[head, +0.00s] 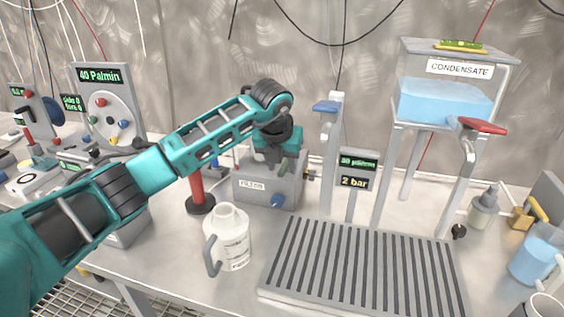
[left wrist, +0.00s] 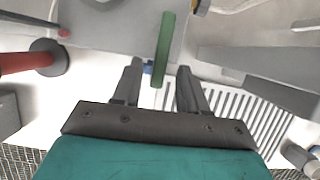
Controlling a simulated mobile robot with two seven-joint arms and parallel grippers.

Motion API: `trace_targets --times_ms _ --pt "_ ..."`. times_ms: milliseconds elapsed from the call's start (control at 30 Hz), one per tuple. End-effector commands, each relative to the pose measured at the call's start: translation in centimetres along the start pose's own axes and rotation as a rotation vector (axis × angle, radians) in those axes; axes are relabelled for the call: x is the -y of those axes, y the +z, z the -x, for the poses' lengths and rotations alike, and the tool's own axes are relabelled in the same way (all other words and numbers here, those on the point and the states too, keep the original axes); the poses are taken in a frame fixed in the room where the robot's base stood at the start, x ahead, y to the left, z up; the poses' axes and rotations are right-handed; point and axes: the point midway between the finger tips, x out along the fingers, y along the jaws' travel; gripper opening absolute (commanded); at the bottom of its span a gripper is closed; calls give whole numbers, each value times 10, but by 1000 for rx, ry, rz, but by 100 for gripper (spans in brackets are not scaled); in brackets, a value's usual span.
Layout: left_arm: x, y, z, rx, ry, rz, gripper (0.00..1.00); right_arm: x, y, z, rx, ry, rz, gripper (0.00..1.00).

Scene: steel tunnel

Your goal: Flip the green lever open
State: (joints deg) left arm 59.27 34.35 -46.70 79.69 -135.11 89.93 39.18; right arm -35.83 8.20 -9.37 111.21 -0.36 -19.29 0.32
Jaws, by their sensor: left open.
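The green lever (left wrist: 165,45) shows in the left wrist view as a long upright bar, its near end between the two fingertips of my left gripper (left wrist: 160,72). The fingers stand apart on either side of it, and I cannot tell whether either touches it. In the head view the lever (head: 284,166) is a small green piece at the grey filter box (head: 253,190), mostly hidden by my gripper. My left gripper (head: 277,158) points down over that box, its fingers hard to make out there. My right gripper is not in view.
A white jug (head: 228,238) stands in front of the box, with a red post (head: 197,190) to its left. A slotted drain grate (head: 360,265) lies at the right. The condensate tank (head: 445,100) with a red lever (head: 482,126) stands behind it.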

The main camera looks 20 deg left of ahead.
Motion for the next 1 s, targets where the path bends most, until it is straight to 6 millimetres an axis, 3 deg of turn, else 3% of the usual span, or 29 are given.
trace_targets --times_ms 267,800,1000 --pt "0 0 6 0 0 -2 43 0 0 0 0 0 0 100" --pt "0 1 110 3 0 -2 43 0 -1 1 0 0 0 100" --pt "0 0 127 1 0 -1 43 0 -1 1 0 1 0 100"
